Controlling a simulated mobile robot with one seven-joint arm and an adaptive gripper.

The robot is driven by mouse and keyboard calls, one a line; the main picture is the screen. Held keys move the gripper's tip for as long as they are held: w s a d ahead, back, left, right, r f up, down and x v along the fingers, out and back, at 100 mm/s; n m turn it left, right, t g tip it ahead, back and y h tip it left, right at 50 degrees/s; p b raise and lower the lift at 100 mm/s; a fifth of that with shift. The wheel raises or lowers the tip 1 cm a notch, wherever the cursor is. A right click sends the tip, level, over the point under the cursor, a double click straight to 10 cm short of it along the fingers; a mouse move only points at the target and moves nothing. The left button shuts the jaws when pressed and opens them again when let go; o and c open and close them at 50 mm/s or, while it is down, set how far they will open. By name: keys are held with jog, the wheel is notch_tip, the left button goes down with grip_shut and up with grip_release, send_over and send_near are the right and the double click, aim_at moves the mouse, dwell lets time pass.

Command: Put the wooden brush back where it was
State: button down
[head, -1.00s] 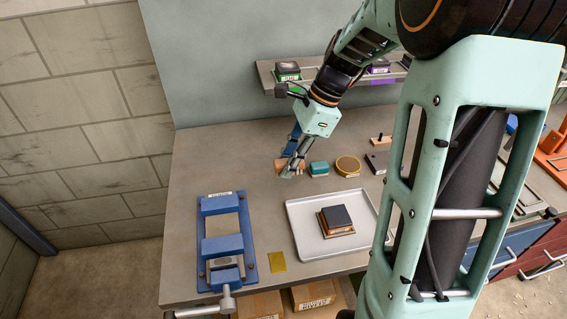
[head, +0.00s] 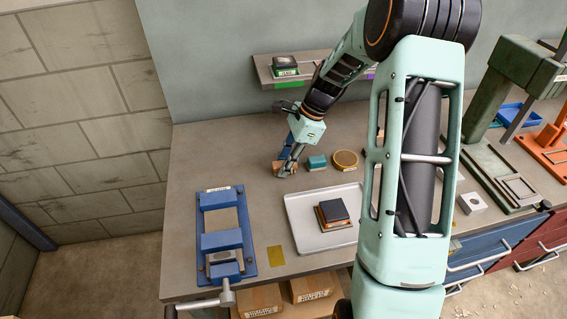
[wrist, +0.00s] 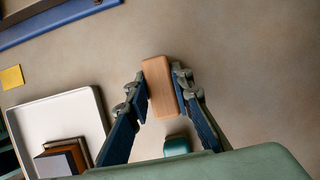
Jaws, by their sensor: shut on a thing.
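The wooden brush shows in the wrist view (wrist: 161,87) as a plain tan block with rounded corners. My gripper (wrist: 160,90) is shut on it, with one finger against each long side. In the head view my gripper (head: 287,168) is low over the bench, left of a teal block (head: 316,162). The brush (head: 280,167) is mostly hidden there by the fingers. I cannot tell whether its underside touches the bench top.
A white tray (head: 297,213) holding a dark stacked block (head: 333,211) lies in front. A blue vise-like fixture (head: 222,240) stands at left, near a yellow square (head: 276,255). The bench behind and left of my gripper is clear.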

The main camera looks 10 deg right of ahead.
jog(key=shift+f, duration=0.2)
jog(key=c, duration=1.7)
grip_release()
jog(key=v, duration=1.2)
jog(key=shift+r, duration=0.25)
